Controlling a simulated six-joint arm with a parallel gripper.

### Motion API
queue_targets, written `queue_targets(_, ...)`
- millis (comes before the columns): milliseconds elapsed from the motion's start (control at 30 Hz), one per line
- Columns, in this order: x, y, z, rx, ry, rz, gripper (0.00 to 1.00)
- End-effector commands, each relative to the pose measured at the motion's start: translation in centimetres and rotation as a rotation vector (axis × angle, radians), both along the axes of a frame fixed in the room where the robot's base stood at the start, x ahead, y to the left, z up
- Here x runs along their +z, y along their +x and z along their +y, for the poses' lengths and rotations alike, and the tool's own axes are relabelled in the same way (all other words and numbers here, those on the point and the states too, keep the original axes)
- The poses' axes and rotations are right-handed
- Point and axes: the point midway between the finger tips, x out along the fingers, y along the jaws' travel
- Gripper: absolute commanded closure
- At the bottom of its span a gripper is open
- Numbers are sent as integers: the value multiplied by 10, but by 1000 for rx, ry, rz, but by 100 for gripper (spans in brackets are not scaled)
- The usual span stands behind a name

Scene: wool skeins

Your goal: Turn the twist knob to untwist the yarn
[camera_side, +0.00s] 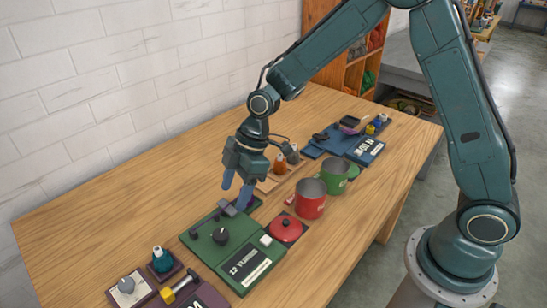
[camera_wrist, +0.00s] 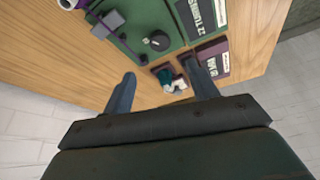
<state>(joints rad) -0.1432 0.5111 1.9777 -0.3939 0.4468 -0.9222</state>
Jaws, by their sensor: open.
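A black round knob (camera_side: 221,236) sits on a green board (camera_side: 203,241) near the front left of the table. It also shows in the wrist view (camera_wrist: 157,41), on the same board. A label there appears to read "12 TURNS" (camera_side: 249,265). A grey block (camera_wrist: 113,20) stands on the board near a dark rod. My gripper (camera_side: 236,194) is open above the back edge of the board, away from the knob. Its two fingers (camera_wrist: 161,68) show apart in the wrist view. I cannot clearly make out the yarn.
A red lidded pot (camera_side: 285,229), red mug (camera_side: 310,199) and green mug (camera_side: 335,176) stand right of the board. A teal bottle (camera_side: 162,261) and grey knob on a pale plate (camera_side: 127,286) are front left. The back left table is clear, beside a white wall.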

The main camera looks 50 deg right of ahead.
Motion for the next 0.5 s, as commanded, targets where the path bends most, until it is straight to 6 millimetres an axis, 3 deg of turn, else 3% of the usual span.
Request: queue_targets(500, -65, 7, 26, 1, 0, 2, 41)
